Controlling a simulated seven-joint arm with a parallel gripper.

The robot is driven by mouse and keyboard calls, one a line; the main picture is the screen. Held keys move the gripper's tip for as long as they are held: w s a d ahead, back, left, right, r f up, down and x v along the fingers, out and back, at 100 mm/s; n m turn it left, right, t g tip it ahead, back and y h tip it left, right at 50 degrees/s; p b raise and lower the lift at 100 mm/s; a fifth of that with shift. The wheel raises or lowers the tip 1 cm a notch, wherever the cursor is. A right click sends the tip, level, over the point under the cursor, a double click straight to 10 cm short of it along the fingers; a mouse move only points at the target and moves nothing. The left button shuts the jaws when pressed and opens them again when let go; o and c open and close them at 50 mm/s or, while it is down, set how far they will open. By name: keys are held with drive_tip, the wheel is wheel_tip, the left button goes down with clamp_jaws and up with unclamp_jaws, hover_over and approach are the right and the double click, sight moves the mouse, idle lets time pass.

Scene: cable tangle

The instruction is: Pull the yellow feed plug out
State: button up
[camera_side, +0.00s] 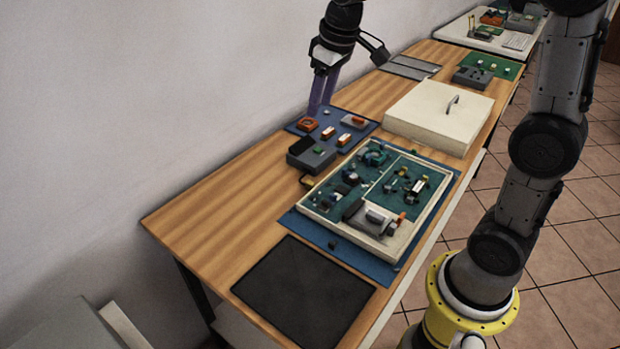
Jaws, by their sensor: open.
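My gripper (321,104) is open and points down above the far part of the wooden table, with nothing seen between its fingers. Its fingertips appear just above a blue mat (364,131) and an orange ring-shaped part (307,124); the exact height cannot be told. A small yellow piece (306,182) shows at the left edge of the cream tray, below a dark grey box (311,156). It may be the yellow feed plug, but it is too small to tell, and what it is plugged into is unclear. My gripper is well apart from it.
The cream tray (426,226) holds green boards with dark cables and small parts. Orange and white blocks (328,132) sit on the blue mat. A cream lid with a handle (437,112) lies behind the tray. A black mat (302,290) lies in front. The table's left part (210,212) is clear.

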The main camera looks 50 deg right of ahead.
drive_tip(key=w+d+f+g, duration=0.2)
drive_tip(key=w+d+f, duration=0.1)
drive_tip(key=w+f, duration=0.4)
drive_tip(key=g, duration=0.1)
hover_over(310, 182)
wheel_tip(310, 182, down, 6)
drive_tip(key=shift+m, duration=0.4)
wheel_tip(310, 182, down, 14)
drive_tip(key=shift+f, duration=0.1)
drive_tip(key=shift+c, duration=0.3)
clamp_jaws()
